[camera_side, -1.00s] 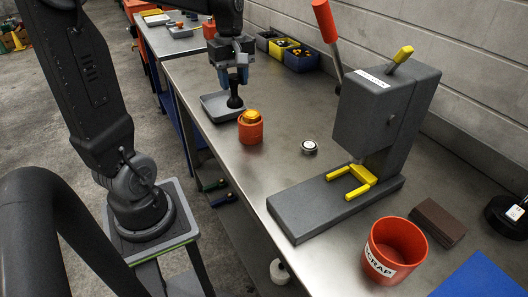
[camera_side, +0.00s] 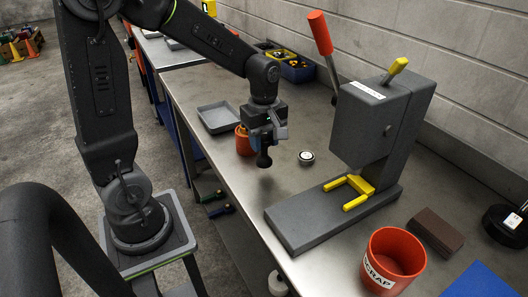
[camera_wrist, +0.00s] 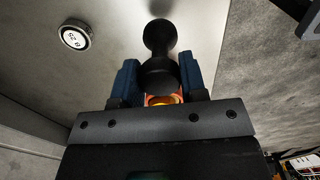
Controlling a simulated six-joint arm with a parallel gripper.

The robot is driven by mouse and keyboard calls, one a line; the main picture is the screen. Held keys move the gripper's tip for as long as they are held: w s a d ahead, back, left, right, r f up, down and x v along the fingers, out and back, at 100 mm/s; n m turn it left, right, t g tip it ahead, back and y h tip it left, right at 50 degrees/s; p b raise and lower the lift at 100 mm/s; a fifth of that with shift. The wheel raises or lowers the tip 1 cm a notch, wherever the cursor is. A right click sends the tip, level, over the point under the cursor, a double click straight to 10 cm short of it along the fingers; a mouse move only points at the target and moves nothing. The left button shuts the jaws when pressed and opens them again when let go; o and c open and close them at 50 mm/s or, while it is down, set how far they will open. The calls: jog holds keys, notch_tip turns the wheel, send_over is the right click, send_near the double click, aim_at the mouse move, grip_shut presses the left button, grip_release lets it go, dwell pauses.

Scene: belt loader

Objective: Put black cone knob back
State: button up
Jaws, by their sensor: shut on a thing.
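The black cone knob (camera_side: 264,159) hangs below my gripper (camera_side: 265,141), which is shut on it. In the wrist view the knob (camera_wrist: 160,38) sits between the blue fingers of my gripper (camera_wrist: 159,78), its narrow waist and far round end showing. In the side view the knob appears above the bare bench, in front of and right of the orange cup (camera_side: 241,143). The gripper partly hides that cup. Its yellow and orange top (camera_wrist: 163,99) shows behind the knob in the wrist view.
A grey tray (camera_side: 207,124) lies behind the orange cup. A small white-topped disc (camera_side: 306,157) lies to the right. The grey press (camera_side: 362,125) with yellow fork (camera_side: 353,190) stands farther right. The orange scrap bin (camera_side: 385,240) is at front right. Bins (camera_side: 290,69) line the wall.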

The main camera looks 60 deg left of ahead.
aim_at(264, 156)
jog(key=shift+f, duration=1.95)
jog(key=shift+f, duration=0.15)
jog(key=o, duration=0.9)
jog(key=shift+o, duration=0.2)
